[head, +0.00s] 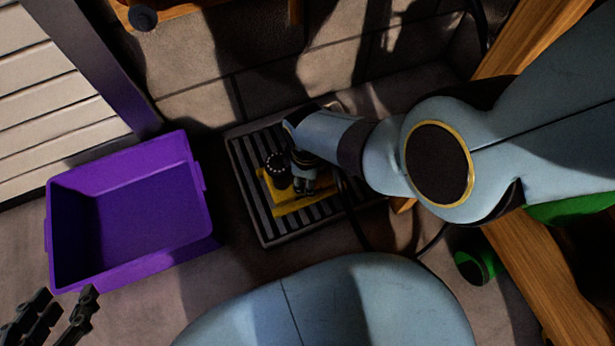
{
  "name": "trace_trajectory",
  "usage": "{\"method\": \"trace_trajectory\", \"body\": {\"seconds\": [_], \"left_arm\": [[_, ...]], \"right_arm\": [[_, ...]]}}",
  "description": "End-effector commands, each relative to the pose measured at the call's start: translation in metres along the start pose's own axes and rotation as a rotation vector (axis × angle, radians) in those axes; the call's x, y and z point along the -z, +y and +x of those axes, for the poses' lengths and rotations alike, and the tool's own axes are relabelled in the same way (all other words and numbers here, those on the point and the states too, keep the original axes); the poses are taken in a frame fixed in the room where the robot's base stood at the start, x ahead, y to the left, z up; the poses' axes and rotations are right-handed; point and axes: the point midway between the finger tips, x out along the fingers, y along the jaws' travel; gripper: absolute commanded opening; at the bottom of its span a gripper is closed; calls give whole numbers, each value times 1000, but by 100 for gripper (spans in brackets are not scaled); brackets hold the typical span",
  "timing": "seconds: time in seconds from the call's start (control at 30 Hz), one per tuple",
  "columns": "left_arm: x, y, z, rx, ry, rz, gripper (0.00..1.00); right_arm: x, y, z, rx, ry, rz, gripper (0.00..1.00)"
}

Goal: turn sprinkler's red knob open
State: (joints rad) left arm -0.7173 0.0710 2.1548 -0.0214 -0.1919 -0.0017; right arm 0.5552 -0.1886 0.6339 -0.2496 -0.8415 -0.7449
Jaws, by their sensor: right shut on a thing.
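The sprinkler (295,206) has a yellow base and a round black part (278,170) on its left side. It sits on a dark slatted grate on the floor. My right gripper (303,188) reaches down onto the sprinkler from the upper right, just right of the black part. It is shut on a part of the sprinkler that it covers. No red shows, so the red knob is hidden, apparently within the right gripper. My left gripper (62,318) is open and empty at the bottom left corner, far from the sprinkler.
A purple bin (135,205), empty, stands left of the grate (243,165). A dark hose (358,228) runs from the grate to the right. Wooden beams (540,275) and a green-and-black object (475,266) are at the right. A block wall (275,92) rises behind.

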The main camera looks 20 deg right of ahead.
Motion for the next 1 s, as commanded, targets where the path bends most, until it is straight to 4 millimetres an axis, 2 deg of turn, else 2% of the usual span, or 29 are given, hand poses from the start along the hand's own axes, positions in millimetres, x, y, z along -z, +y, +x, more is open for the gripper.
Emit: {"method": "trace_trajectory", "body": {"seconds": [0.43,0.47,0.6,1.0], "left_arm": [[1,0,0,0,2,0,40],[1,0,0,0,2,0,40],[1,0,0,0,2,0,40],[-1,0,0,-1,-1,0,40]], "right_arm": [[-1,0,1,0,-1,8,0],[-1,0,1,0,-1,8,31],[-1,0,1,0,-1,8,49],[0,1,0,-1,0,8,52]]}}
